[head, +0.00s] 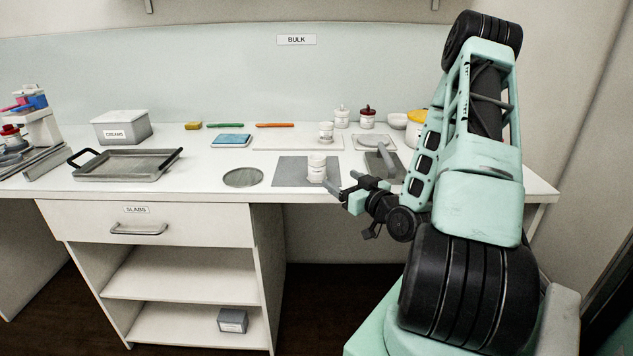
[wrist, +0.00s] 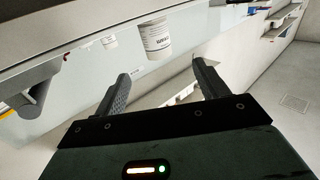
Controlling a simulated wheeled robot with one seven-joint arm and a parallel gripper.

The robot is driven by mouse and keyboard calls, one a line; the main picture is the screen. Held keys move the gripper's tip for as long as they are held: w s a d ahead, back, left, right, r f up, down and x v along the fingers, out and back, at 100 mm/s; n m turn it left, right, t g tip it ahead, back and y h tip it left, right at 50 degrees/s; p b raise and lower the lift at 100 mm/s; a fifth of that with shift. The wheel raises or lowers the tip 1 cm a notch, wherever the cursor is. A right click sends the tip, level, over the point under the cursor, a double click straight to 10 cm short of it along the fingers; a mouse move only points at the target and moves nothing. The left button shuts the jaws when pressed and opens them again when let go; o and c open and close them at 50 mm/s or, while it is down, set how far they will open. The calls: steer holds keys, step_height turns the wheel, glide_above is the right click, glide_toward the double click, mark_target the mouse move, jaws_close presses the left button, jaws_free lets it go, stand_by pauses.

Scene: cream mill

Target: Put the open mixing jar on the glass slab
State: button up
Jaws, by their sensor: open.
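A white labelled jar (head: 317,168) with no clear lid stands upright on a dark grey mat (head: 285,173) near the front of the bench. My gripper (head: 343,186) is open and empty, just right of this jar and apart from it. In the wrist view the jar (wrist: 155,38) shows ahead, between the lines of the two open fingers (wrist: 160,88). A pale flat slab (head: 362,142) lies at the back right, with a grey handled tool (head: 387,142) over it. I cannot tell surely whether it is the glass slab.
Another white jar (head: 326,134) stands behind, near a white-lidded jar (head: 341,119) and a red-lidded jar (head: 368,119). A round grey disc (head: 243,178) and handled tray (head: 135,168) lie left.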

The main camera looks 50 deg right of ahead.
mark_target(322, 166)
steer(key=b+x, duration=0.3)
steer(key=x, duration=0.4)
steer(key=shift+w, duration=0.1)
steer(key=shift+p+x, duration=0.6)
steer(key=shift+x, duration=2.45)
steer(key=shift+d, duration=0.2)
steer(key=c, duration=1.1)
steer(key=shift+c, duration=0.2)
step_height(322, 166, up, 10)
